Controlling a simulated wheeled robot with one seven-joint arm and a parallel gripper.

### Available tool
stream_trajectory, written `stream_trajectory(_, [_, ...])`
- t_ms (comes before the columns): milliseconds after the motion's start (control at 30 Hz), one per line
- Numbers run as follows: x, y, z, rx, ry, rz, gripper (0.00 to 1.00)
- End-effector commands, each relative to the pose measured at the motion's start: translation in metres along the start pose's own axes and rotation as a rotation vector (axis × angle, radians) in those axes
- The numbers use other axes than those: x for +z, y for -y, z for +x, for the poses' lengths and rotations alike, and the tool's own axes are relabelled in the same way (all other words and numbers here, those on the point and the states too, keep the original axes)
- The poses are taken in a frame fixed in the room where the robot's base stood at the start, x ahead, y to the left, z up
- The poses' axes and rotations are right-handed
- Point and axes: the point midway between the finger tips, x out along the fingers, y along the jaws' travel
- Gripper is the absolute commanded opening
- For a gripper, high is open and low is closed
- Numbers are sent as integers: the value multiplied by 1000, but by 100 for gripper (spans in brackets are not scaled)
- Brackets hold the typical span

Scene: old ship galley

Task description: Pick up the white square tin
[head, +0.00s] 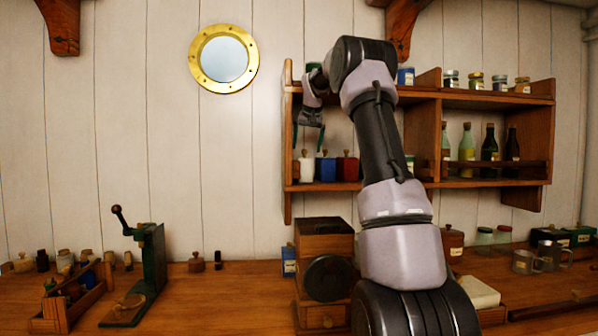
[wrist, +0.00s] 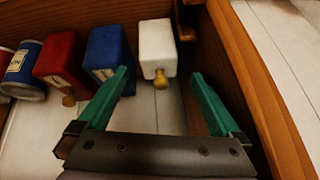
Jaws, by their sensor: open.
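The white square tin (head: 306,168) with a brass-coloured knob stands at the left end of the lower wall shelf, left of the blue tin (head: 326,168). In the wrist view, the white tin (wrist: 155,45) lies ahead between the lines of my fingers, its knob pointing toward my gripper. My gripper (wrist: 160,76) is open and empty, with green fingers. One fingertip overlaps the blue tin (wrist: 110,48) in the wrist view; the other is by the shelf's end wall. In the head view my gripper (head: 309,138) hangs above the white tin. Whether a finger touches anything is unclear.
The wooden shelf's end wall (head: 288,130) stands close beside the white tin. A red tin (head: 347,167) is beyond the blue one. A wooden coffee grinder (head: 325,240) stands on the counter below. Several bottles and jars fill the shelf's right part.

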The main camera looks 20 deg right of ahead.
Motion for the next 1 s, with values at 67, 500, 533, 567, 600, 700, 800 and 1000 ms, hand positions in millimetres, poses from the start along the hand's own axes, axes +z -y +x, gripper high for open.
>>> stream_trajectory(67, [1, 0, 16, 0, 4, -1, 100])
stream_trajectory(500, [4, -2, 56, 0, 4, 0, 100])
stream_trajectory(533, [5, -2, 60, 0, 4, 0, 100])
stream_trajectory(567, [6, -3, 65, 0, 4, 0, 100])
stream_trajectory(600, [7, -4, 71, 0, 5, 1, 100])
stream_trajectory(700, [7, -4, 87, -1, 4, 0, 100])
stream_trajectory(800, [7, -4, 96, 0, 2, 0, 100])
stream_trajectory(1000, [7, -4, 96, 0, 1, 0, 100])
